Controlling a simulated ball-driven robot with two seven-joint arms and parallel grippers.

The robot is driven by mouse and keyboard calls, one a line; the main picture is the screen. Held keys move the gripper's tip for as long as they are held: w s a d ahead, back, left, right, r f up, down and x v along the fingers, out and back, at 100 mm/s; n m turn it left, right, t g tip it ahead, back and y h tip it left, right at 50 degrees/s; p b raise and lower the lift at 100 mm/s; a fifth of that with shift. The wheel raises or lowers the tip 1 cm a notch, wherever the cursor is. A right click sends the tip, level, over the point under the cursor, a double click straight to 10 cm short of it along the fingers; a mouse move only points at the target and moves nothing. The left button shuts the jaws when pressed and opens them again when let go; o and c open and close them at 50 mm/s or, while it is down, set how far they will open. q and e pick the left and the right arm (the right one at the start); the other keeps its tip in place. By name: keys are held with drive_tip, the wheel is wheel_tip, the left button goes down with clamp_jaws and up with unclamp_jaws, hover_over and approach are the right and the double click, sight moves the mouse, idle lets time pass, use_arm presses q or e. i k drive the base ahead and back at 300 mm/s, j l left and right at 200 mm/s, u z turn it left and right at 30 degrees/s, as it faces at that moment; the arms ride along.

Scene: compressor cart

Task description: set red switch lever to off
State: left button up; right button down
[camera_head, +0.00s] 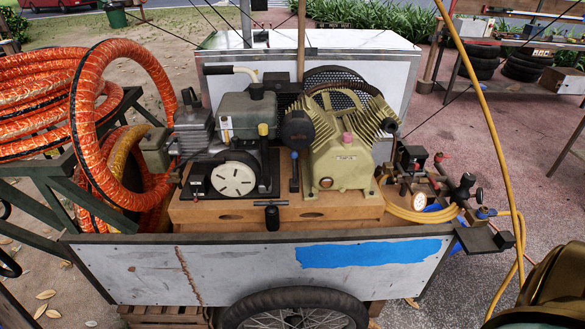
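The compressor cart stands in front of me with a grey engine (247,117) and an olive-green compressor (345,150) on a wooden base. I cannot clearly make out a red switch lever. A small black box (197,181) sits at the engine's lower left, too small to read. A small red part (439,157) shows among the fittings at the right end of the cart, beside a dark box (412,157); I cannot tell if it is the lever or how it is set. Neither of my grippers is in view.
Orange hoses (40,95) are coiled at the left, one loop rising close to the engine. A pressure gauge (419,200) and yellow hose (415,214) are at the right. The cart's front panel (190,272) has a blue patch (365,254).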

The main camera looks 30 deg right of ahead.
sight(416, 166)
drive_tip(key=z, duration=1.9)
